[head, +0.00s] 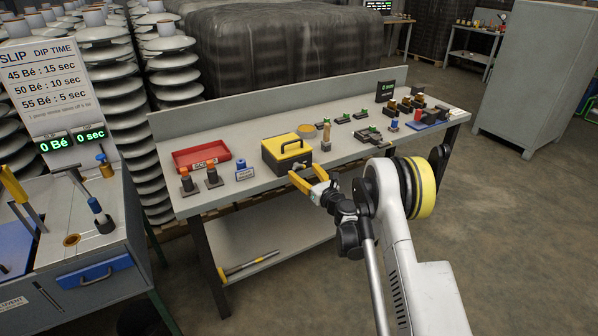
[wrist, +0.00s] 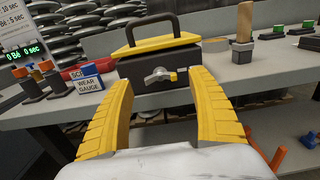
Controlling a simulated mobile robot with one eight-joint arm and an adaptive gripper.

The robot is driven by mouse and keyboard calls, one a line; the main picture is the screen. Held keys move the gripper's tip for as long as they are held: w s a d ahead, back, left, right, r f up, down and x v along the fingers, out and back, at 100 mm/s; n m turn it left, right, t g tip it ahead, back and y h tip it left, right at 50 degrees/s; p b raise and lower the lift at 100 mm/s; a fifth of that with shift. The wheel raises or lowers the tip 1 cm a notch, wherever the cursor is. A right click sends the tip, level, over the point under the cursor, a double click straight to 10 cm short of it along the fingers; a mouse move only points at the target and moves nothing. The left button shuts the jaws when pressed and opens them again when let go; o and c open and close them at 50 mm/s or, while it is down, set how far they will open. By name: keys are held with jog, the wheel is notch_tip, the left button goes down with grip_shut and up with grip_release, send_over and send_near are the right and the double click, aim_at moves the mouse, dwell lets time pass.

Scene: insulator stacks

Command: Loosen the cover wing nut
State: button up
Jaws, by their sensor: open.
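The box (head: 286,155) is black with a yellow cover and a black handle, and it stands on the grey bench near the front edge. In the wrist view its yellow cover (wrist: 158,48) and dark front face me. The wing nut (wrist: 160,76) is a metal piece with a yellowish part on its right, on the upper front of the box. My gripper (head: 308,180) has yellow fingers and is in front of the box. In the wrist view my gripper (wrist: 160,92) is open, its fingers to the left and right of the wing nut, with nothing between them. Contact is not visible.
A red tray (head: 202,156), dark orange-topped pieces (head: 211,176) and a small blue-and-white wear gauge block (head: 244,171) stand left of the box. A wooden-handled tool (head: 326,134) and several small devices stand right. The bench front edge (wrist: 222,92) passes close to the fingers.

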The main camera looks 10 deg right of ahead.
aim_at(297, 165)
jog(key=shift+b+x, duration=0.45)
jog(key=shift+x, duration=1.4)
jog(key=c, duration=1.2)
jog(key=shift+o, duration=0.2)
